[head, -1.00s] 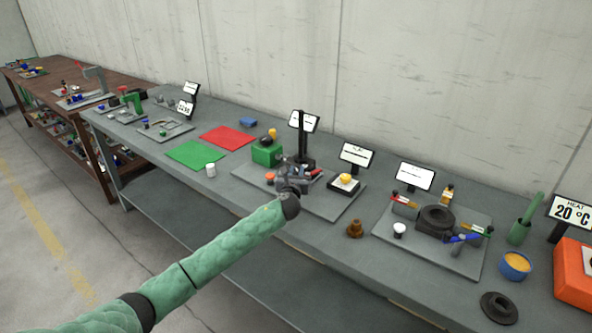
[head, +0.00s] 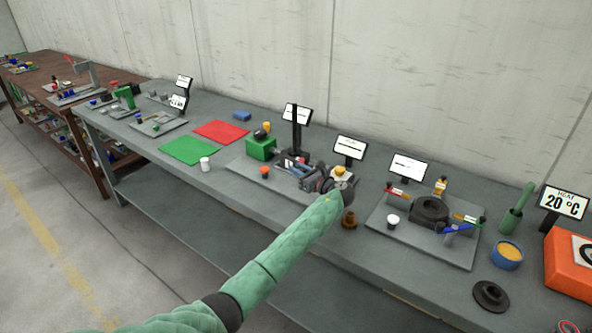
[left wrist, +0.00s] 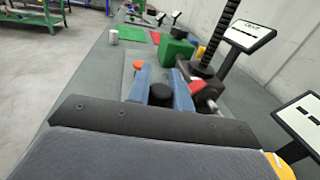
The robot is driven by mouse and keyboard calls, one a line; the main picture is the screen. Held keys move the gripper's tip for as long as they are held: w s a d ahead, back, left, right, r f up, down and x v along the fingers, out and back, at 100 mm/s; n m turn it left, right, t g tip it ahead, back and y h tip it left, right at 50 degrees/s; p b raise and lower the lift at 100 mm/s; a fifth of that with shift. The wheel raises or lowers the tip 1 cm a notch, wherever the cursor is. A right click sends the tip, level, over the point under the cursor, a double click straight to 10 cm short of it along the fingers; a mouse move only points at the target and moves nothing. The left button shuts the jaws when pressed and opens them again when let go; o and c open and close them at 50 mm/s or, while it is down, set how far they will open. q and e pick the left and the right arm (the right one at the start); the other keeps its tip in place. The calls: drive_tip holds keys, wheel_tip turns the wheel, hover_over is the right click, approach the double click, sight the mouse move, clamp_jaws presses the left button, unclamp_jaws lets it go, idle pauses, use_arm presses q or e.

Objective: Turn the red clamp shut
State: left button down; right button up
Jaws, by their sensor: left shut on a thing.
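My left gripper (head: 296,168) reaches the middle fixture on the grey bench, beside its black post (head: 296,135). In the left wrist view its two blue-grey fingers (left wrist: 161,88) point away from the camera, with a round black knob (left wrist: 160,95) between them; the grip is shut on it. A red part with a pale end (left wrist: 200,86) shows just right of the right finger, next to a dark body; it looks like part of the red clamp. My gripper and arm hide most of the clamp in the head view. My right gripper is not in view.
An orange-red knob (head: 264,170) and a green block (head: 261,148) stand left of my gripper. A yellow-topped part (head: 340,171) and a brass piece (head: 349,219) stand close on the right. A screen (head: 350,147) rises behind. The bench front is clear.

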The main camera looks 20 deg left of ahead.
use_arm(q)
drive_tip(key=shift+d+n+g+y, duration=0.25)
drive_tip(key=shift+n+g+y, duration=0.3)
drive_tip(key=shift+g, duration=0.25)
drive_tip(key=shift+d+n+g+y, duration=0.1)
drive_tip(key=shift+n+g+y, duration=0.15)
drive_tip(key=shift+n+g, duration=0.55)
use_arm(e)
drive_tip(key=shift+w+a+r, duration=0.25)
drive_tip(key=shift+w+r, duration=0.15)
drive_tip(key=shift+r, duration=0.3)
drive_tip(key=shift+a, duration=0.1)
use_arm(q)
drive_tip(key=c, duration=1.3)
unclamp_jaws()
drive_tip(key=shift+w, duration=0.1)
drive_tip(key=shift+o, duration=0.2)
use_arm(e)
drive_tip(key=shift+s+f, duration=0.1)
